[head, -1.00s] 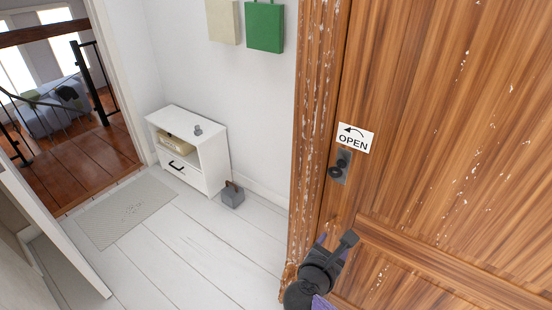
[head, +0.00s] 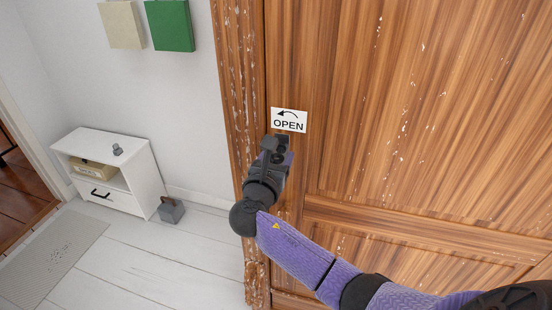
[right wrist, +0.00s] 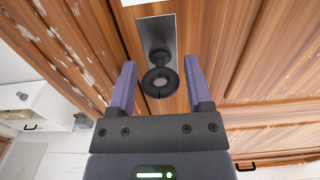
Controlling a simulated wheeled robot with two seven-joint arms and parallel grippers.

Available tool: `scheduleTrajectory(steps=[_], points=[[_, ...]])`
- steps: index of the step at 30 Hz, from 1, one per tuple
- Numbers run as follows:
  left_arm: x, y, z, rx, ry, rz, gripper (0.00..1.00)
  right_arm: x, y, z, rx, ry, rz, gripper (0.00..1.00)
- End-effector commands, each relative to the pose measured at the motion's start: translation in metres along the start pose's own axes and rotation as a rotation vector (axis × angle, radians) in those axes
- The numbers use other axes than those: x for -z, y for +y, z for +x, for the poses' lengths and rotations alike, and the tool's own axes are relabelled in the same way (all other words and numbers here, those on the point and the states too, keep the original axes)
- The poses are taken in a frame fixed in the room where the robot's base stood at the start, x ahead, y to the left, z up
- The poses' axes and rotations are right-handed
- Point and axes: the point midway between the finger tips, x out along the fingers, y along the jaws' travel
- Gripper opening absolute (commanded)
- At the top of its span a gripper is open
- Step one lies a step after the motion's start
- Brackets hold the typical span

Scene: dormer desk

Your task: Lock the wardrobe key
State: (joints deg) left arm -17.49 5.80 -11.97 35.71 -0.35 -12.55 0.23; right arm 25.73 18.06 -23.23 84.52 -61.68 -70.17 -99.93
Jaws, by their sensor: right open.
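In the right wrist view, my right gripper (right wrist: 160,82) is open, with one purple finger on each side of the key's bow and a gap on both sides. A white sign (head: 288,120) reading OPEN with a left-curving arrow is above the lock. My left gripper is not in view.
A white cabinet (head: 111,170) with a drawer stands at the left. A grey box (head: 171,210) with a brown handle is on the floor beside it. A light mat (head: 55,258) lies on the white floorboards. Green (head: 170,25) and cream (head: 121,24) panels hang on the wall.

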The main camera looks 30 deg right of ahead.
Motion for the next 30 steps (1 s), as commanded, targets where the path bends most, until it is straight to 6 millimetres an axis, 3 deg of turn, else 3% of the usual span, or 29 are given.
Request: scheduleTrajectory(steps=[1,10,20,30], points=[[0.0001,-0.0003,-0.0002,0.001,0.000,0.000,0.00,0.0000,0.0000,-0.0002,0.000,0.000,0.000,0.65],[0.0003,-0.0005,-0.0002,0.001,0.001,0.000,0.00,0.0003,0.0000,-0.0005,0.000,0.001,0.000,0.01],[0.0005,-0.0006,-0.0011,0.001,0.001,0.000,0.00,0.0003,0.0001,-0.0007,-0.001,0.001,0.038,0.00],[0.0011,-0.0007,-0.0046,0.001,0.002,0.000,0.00,0.0003,-0.0007,-0.0007,0.000,0.002,0.276,0.00]])
